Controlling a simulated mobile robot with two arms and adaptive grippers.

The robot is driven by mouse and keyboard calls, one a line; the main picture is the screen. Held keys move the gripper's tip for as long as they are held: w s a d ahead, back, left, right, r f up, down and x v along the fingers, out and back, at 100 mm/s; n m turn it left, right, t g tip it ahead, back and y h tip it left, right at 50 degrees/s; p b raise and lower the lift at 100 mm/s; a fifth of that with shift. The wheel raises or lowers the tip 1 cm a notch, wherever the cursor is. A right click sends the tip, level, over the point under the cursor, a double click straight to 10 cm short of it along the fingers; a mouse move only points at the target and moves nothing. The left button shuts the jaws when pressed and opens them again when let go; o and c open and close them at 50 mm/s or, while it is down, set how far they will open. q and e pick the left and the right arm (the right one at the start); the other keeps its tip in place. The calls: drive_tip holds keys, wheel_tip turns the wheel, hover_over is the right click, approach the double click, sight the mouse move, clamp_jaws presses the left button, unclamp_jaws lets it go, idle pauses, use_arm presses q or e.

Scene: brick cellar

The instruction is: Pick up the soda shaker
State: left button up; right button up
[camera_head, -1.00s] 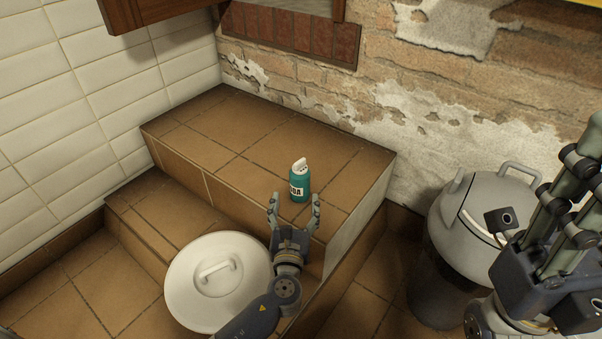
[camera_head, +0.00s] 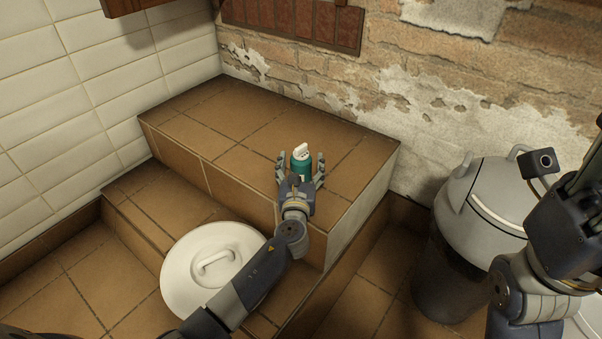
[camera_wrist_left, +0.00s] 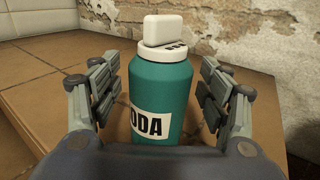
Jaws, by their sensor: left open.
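The soda shaker (camera_head: 301,161) is a teal bottle with a white top, standing upright on the upper tiled step. In the left wrist view the shaker (camera_wrist_left: 161,94) shows a white label ending in "ODA". My left gripper (camera_head: 300,164) is open, with one finger on each side of the shaker. In the left wrist view a gap shows between each finger and the bottle. The shaker's lower front is partly hidden by the gripper in the head view. My right gripper is not clearly visible; only part of my right arm shows at the right edge.
A white round lid (camera_head: 190,285) with a handle lies on the lower step, beneath my left arm. A grey metal can (camera_head: 458,265) with handles stands on the floor at the right. A brick wall (camera_head: 440,60) rises behind the step. The step's left part is clear.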

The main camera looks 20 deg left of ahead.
use_arm(q)
drive_tip(key=shift+c, duration=0.5)
drive_tip(key=c, duration=0.9)
drive_tip(key=shift+r, duration=0.15)
drive_tip(key=shift+c, duration=0.2)
